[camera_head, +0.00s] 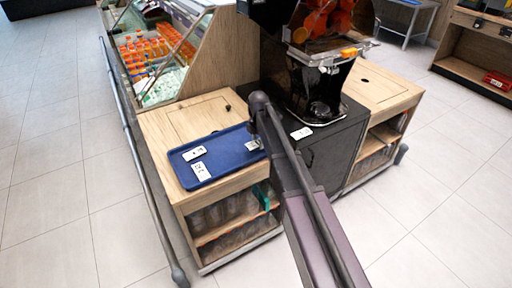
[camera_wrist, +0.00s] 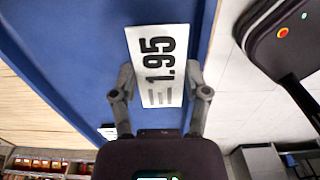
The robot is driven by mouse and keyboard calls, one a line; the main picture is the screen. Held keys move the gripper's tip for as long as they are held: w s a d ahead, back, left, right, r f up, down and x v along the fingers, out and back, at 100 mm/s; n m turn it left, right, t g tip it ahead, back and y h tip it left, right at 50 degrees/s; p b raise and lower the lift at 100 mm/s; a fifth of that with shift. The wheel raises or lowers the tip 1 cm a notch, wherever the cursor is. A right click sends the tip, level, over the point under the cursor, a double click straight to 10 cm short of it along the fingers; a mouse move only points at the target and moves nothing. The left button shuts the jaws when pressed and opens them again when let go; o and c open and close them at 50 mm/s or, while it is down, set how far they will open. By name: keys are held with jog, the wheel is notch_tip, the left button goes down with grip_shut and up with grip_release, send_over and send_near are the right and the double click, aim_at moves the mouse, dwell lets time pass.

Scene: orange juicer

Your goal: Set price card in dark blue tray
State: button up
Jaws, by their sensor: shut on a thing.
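The dark blue tray (camera_head: 228,166) lies on the wooden counter left of the juicer; its blue surface fills much of the wrist view (camera_wrist: 70,60). My gripper (camera_wrist: 160,80) is shut on a white price card (camera_wrist: 157,50) marked 1.95, one finger at each long side. In the head view my gripper (camera_head: 256,138) is at the tray's right end, with the card (camera_head: 253,145) partly hidden by it. The card is over the tray; I cannot tell whether it touches. Two other price cards, one (camera_head: 194,153) behind the other (camera_head: 201,171), lie in the tray's left part.
Another white card (camera_head: 301,133) lies on the black stand by the juicer (camera_head: 318,75). A display case with orange bottles (camera_head: 142,50) stands behind the counter (camera_head: 190,115). A metal rail (camera_head: 140,165) runs along the left. The floor is clear at left and right.

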aim_at(256, 141)
dwell(0.3)
jog(key=shift+w+a, duration=0.15)
jog(key=shift+w, duration=0.05)
jog(key=shift+w+a+f+b, duration=0.3)
jog(key=shift+f+b, duration=0.15)
jog(key=shift+f, duration=0.05)
jog(key=shift+f+b, duration=1.35)
jog(key=shift+b, duration=0.05)
jog(key=shift+f, duration=0.15)
jog(key=o, duration=1)
jog(key=shift+o, duration=0.2)
jog(key=shift+r, duration=0.2)
